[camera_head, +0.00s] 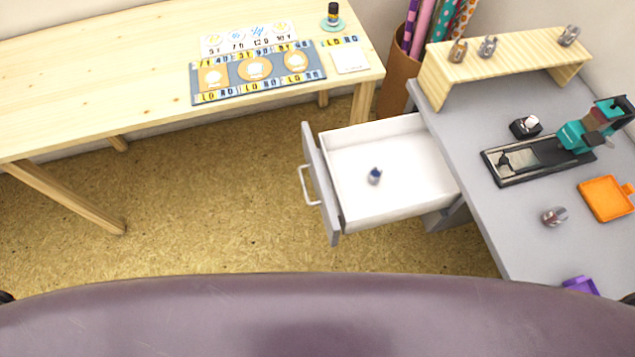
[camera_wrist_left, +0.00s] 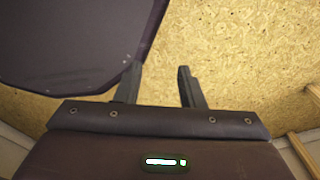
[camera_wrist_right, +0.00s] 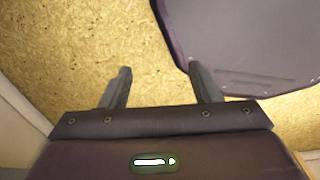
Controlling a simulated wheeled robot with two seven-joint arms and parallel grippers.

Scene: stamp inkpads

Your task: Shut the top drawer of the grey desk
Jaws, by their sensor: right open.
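The grey desk (camera_head: 466,112) stands at the right in the head view. Its top drawer (camera_head: 350,215) is pulled far out to the left, with a white inside and a grey front (camera_head: 320,182) bearing a pale bar handle (camera_head: 306,184). A small dark blue and silver item (camera_head: 374,176) lies in the drawer. My left gripper (camera_wrist_left: 158,82) shows in the left wrist view, fingers apart and empty above the floor. My right gripper (camera_wrist_right: 160,85) shows in the right wrist view, open and empty above the floor. Neither gripper shows in the head view, and both are away from the drawer.
A wooden table (camera_head: 100,75) at the left holds a blue card mat (camera_head: 232,93). On the desk are a wooden riser (camera_head: 500,59), a black-based stamping tool (camera_head: 530,160), an orange tray (camera_head: 606,198) and a purple tray (camera_head: 581,285). The floor (camera_head: 220,190) left of the drawer is clear.

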